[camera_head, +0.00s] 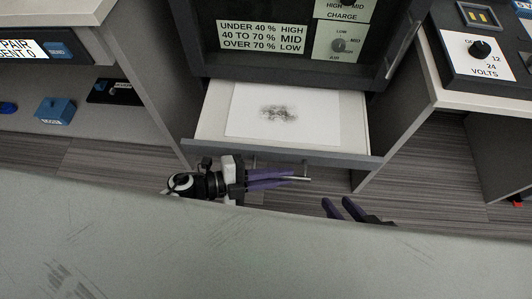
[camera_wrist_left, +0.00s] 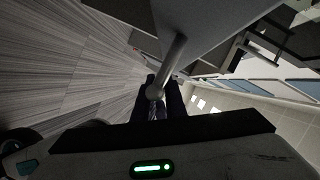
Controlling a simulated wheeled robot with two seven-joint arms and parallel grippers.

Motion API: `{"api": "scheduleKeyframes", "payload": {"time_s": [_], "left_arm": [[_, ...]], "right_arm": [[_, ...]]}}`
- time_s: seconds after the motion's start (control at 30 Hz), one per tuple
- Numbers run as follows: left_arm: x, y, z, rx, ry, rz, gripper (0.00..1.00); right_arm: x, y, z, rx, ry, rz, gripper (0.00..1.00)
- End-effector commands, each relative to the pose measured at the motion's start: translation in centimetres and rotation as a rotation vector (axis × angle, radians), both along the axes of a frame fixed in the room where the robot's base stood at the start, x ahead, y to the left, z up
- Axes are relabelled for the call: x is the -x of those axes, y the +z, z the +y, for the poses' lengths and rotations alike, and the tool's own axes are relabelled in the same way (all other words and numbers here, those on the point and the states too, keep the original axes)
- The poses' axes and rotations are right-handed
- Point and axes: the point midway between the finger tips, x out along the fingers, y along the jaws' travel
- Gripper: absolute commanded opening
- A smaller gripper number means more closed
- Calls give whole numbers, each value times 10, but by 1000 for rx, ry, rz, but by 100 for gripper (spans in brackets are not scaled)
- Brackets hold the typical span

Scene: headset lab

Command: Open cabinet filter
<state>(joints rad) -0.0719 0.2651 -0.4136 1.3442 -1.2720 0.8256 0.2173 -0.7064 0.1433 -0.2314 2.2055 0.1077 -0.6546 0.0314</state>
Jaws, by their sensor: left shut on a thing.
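The cabinet (camera_head: 385,84) is dark grey, with a glass front and labels and knobs inside. Below it a drawer (camera_head: 212,112) stands pulled out, with a white filter sheet (camera_head: 245,116) marked by a grey dusty patch in its middle. My left gripper (camera_head: 300,177) is in front of the drawer, its purple fingers shut on the drawer's bar handle (camera_head: 303,179). In the left wrist view the handle (camera_wrist_left: 172,62) runs into the fingers. My right gripper (camera_head: 342,208) shows two purple fingers spread apart, low and to the right; its base is partly hidden.
A left shelf unit (camera_head: 130,60) holds a blue box (camera_head: 55,111) and a dark device (camera_head: 112,91). A right table (camera_head: 455,99) carries a panel with a volts knob (camera_head: 479,50). Striped floor (camera_head: 420,160) shows at right. A large pale surface of mine fills the foreground.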

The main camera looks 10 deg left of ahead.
Motion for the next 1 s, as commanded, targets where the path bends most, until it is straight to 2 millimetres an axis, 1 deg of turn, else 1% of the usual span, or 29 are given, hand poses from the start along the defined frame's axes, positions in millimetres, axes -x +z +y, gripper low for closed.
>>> {"api": "scheduleKeyframes", "payload": {"time_s": [0.3, 0.33, 0.4, 0.43, 0.67, 0.77, 0.87, 1.0], "left_arm": [[-1, -1, 2, -5, 3, -4, 0], [-1, -1, 2, -6, 3, -4, 16], [-1, -1, 3, -5, 4, -4, 28], [-1, -1, 2, -5, 4, -4, 30], [0, 0, 1, -3, 3, -3, 30], [1, 0, 4, -3, 3, -3, 30], [5, 3, 15, -6, 2, -1, 30], [15, 9, 39, -7, 2, -1, 30]], "right_arm": [[0, 0, 0, -1, -2, -3, 31], [0, 0, 0, -1, -2, -3, 31], [0, 0, 0, 0, -2, -2, 31], [0, 0, 0, 0, -2, -2, 31], [0, 0, 0, 0, -2, -2, 31], [0, 1, 0, -1, -2, -3, 31], [-2, 6, -1, 0, -5, -11, 31], [-4, 14, -4, 0, -16, -38, 31]]}}
